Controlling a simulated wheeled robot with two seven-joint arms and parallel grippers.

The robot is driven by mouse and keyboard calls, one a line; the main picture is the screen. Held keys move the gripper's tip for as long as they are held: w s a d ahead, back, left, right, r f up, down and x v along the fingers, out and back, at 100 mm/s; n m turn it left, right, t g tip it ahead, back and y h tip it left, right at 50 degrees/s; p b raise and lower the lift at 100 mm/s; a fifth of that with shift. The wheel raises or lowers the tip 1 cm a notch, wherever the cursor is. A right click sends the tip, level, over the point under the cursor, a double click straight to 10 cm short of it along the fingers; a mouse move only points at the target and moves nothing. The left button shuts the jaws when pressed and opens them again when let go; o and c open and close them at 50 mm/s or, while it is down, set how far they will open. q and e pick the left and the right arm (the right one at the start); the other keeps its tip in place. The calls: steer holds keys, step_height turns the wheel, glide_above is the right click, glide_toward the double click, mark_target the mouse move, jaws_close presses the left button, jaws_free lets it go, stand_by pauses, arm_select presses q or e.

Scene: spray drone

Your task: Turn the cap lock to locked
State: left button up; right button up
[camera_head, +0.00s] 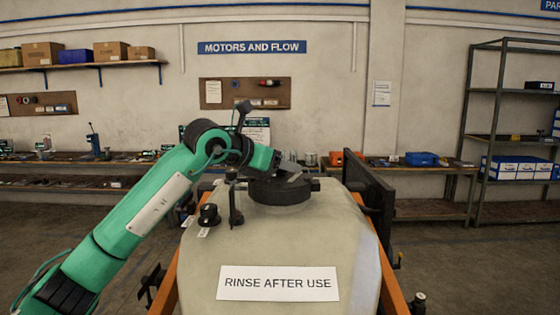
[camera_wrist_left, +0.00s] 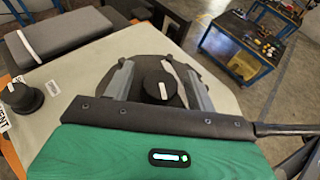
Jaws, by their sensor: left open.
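A pale tank (camera_head: 240,250) with a "RINSE AFTER USE" label stands in front of me. A wide black cap (camera_head: 279,193) sits on its top. In the left wrist view the round cap (camera_wrist_left: 150,64) carries a small dark knob (camera_wrist_left: 158,76) with a white mark on its near side. My left gripper (camera_head: 293,175) is over the cap. Its two grey fingers (camera_wrist_left: 160,68) stand open on either side of the knob, apparently with gaps. Whether they touch the cap below is unclear. My right gripper is not in view.
Another black knob (camera_head: 208,213) with white labels sits left on the tank; it also shows in the left wrist view (camera_wrist_left: 22,96). A dark upright panel (camera_head: 368,199) stands to the right. Orange frame bars (camera_head: 391,283) flank the tank. Benches and shelves (camera_head: 510,130) stand behind.

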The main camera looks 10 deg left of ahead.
arm_select(q)
steer(key=c, duration=1)
